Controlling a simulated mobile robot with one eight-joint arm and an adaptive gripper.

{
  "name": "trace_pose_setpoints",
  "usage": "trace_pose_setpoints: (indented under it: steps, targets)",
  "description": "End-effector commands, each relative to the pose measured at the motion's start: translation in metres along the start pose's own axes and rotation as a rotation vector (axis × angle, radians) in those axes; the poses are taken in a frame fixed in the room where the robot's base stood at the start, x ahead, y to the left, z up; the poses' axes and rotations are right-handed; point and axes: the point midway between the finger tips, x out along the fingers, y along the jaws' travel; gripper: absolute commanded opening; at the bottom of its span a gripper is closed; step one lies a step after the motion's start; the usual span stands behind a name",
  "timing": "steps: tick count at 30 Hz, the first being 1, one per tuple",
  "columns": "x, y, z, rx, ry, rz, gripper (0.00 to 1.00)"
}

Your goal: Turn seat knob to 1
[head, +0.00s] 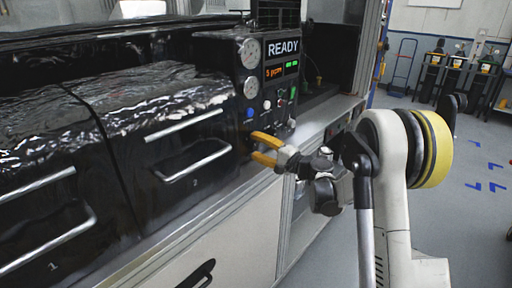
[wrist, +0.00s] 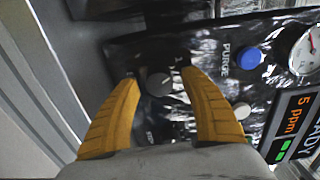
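In the wrist view, a round grey knob (wrist: 160,84) sits on the glossy black control panel (wrist: 150,50), between the two yellow fingers of my gripper (wrist: 160,76). The fingers are spread, with a gap on each side of the knob, so my gripper is open and empty. Small white marks are beside the knob, but I cannot read its setting or label surely. In the head view, my gripper (head: 254,147) is at the lower part of the panel (head: 246,108), and its fingers hide the knob.
A blue button (wrist: 248,58) marked PURGE, a pale button (wrist: 241,110) and a gauge (wrist: 306,50) are close by. The display (head: 282,60) reads READY and 5 ppm. Black drawers with handles (head: 193,160) stand left of my gripper. Open floor (head: 470,190) lies at right.

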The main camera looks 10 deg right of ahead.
Motion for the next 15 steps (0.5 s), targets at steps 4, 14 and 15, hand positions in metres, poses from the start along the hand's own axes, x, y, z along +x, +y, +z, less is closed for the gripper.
trace_pose_setpoints:
  steps: [4,14,15]
  targets:
    - [0.0,0.0,0.0,0.0,-0.001,0.0,0.55]
    - [-0.021,0.0,-0.001,0.0,0.002,0.001,0.55]
    - [-0.029,0.0,-0.001,0.0,0.002,0.001,0.55]
